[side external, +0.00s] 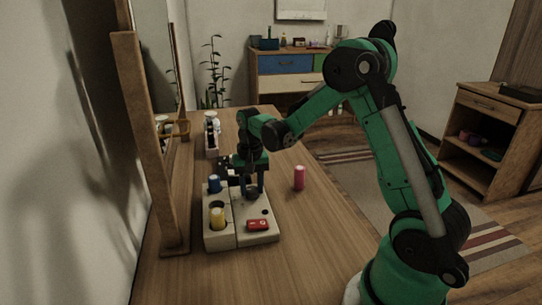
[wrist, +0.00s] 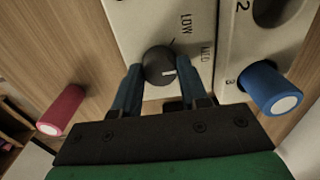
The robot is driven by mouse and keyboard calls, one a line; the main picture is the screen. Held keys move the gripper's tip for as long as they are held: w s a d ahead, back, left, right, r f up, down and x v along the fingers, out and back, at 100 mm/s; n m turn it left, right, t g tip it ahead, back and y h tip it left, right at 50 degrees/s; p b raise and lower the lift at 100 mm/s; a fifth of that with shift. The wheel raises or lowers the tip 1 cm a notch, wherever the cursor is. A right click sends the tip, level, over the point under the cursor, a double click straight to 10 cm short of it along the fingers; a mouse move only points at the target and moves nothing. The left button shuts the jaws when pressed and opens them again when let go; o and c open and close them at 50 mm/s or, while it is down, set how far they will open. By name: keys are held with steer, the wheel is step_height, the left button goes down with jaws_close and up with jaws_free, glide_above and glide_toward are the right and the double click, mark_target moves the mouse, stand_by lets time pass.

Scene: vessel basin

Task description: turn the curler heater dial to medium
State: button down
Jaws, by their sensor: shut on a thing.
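The heater dial (wrist: 158,66) is a dark round knob on the cream heater base (side external: 225,240). Its white pointer mark points to the right in the wrist view, roughly toward the MED side; I cannot tell whether it lines up exactly with MED. LOW is printed above MED in that view. My gripper (wrist: 160,72) has its two blue fingers on either side of the dial and is shut on it. In the side view my gripper (side external: 254,188) reaches down over the base, and the dial (side external: 252,191) is partly hidden by the fingers.
A blue roller (wrist: 272,88) and a yellow roller (side external: 217,218) stand in the base. A red switch (side external: 257,225) is at its near end. A pink roller (side external: 299,178) stands on the table to the right. A wooden-framed mirror (side external: 145,130) stands on the left. The table's near right is clear.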

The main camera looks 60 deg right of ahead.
mark_target(252, 189)
steer(key=shift+c, duration=2.3)
jaws_free()
steer(key=shift+r, duration=0.1)
steer(key=shift+r, duration=2.7)
steer(key=shift+s+a+r, duration=0.1)
steer(key=shift+a+r, duration=0.2)
steer(key=shift+r, duration=0.05)
steer(key=s+a+r+n+t, duration=0.2)
steer(key=s+a+n+t, duration=0.1)
steer(key=a, duration=0.3)
steer(key=s+a+r+n+t, duration=0.2)
steer(key=s+a+n+t, duration=0.2)
steer(key=s+a+n, duration=0.1)
steer(key=shift+s+a+r+n, duration=0.25)
steer(key=shift+a+n, duration=0.25)
steer(key=shift+a, duration=0.25)
